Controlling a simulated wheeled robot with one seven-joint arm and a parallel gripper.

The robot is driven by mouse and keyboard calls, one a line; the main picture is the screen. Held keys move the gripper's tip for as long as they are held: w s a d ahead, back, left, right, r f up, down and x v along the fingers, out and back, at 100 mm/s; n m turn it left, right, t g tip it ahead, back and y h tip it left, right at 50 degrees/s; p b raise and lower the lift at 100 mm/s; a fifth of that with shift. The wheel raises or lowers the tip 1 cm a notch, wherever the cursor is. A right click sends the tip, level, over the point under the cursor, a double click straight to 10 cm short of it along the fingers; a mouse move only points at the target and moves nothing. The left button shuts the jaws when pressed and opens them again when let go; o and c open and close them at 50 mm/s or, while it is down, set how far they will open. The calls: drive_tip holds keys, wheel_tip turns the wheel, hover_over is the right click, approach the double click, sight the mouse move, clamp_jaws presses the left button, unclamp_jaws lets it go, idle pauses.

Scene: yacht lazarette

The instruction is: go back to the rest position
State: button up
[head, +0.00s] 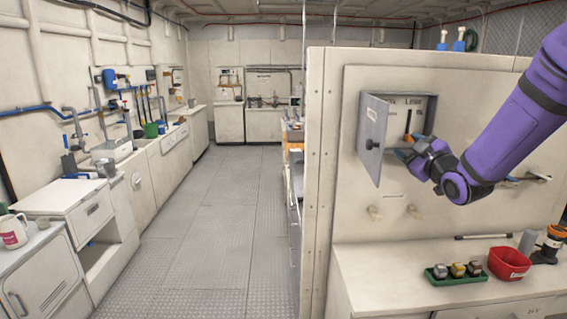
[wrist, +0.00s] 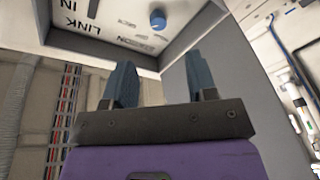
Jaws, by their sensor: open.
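My gripper (head: 412,153) is at the opening of a small grey wall box (head: 394,112), at the end of my raised purple arm. In the wrist view its two blue-grey fingers (wrist: 160,85) stand apart with nothing between them. The box door (head: 372,140) hangs open to the left. An orange and dark lever (head: 407,124) shows inside the box, just above the gripper. In the wrist view the box's inner panel (wrist: 125,22) carries lettering and a blue knob (wrist: 158,20). Whether the fingers touch anything in the box cannot be told.
Below the box, a counter (head: 380,262) holds a green tray (head: 455,279) with several small items, a red bowl (head: 509,263) and an orange-topped dark object (head: 550,243). The aisle floor (head: 215,215) on the left is clear.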

drive_tip(key=s+a+m+g+h, duration=0.1)
drive_tip(key=s+m+g, duration=0.2)
drive_tip(key=s, duration=0.9)
drive_tip(key=s+a+r+m+g+h, duration=0.1)
drive_tip(key=s+m+g, duration=0.3)
drive_tip(key=s, duration=0.8)
drive_tip(key=s+a+m+g+h, duration=0.2)
drive_tip(key=s+m+g, duration=0.2)
drive_tip(key=s, duration=0.8)
drive_tip(key=g, duration=0.2)
drive_tip(key=shift+s+a+r+g, duration=0.15)
drive_tip(key=shift+s+a+g, duration=0.2)
drive_tip(key=shift+s+g, duration=0.05)
